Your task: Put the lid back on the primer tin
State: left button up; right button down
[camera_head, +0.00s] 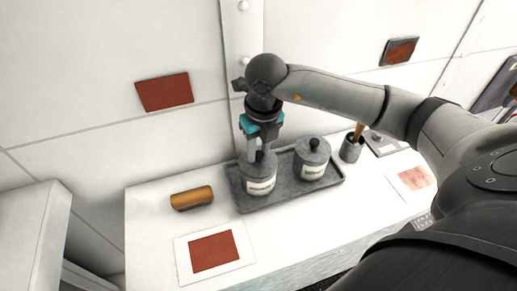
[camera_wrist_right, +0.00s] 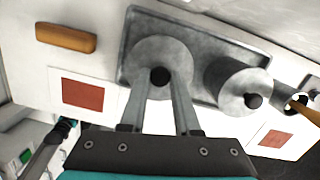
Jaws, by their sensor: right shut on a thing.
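Two grey tins with pale labels stand on a dark grey tray (camera_head: 240,203). I cannot read the labels, so I cannot tell which is the primer tin. My right gripper (camera_head: 257,157) is over the left tin (camera_head: 259,184), pointing down, shut on the dark knob (camera_wrist_right: 160,77) of a round grey lid (camera_wrist_right: 163,52). The lid is at the tin's top; I cannot tell whether it is seated or slightly above. The right tin (camera_head: 312,168) has its own lid with a dark knob (camera_head: 314,144). My left gripper is not seen clearly.
A brown-orange roll (camera_head: 192,198) and a card with a red-brown square (camera_head: 213,251) lie left of the tray. A grey cup (camera_head: 351,149) with a wooden-handled tool stands to the right, near another swatch card (camera_head: 411,182).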

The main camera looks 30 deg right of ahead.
jog(key=shift+c, duration=0.4)
grip_release()
dwell(0.4)
jog(key=shift+r+p, duration=2.45)
jog(key=shift+r, duration=1.1)
jog(key=shift+c, duration=0.2)
grip_shut()
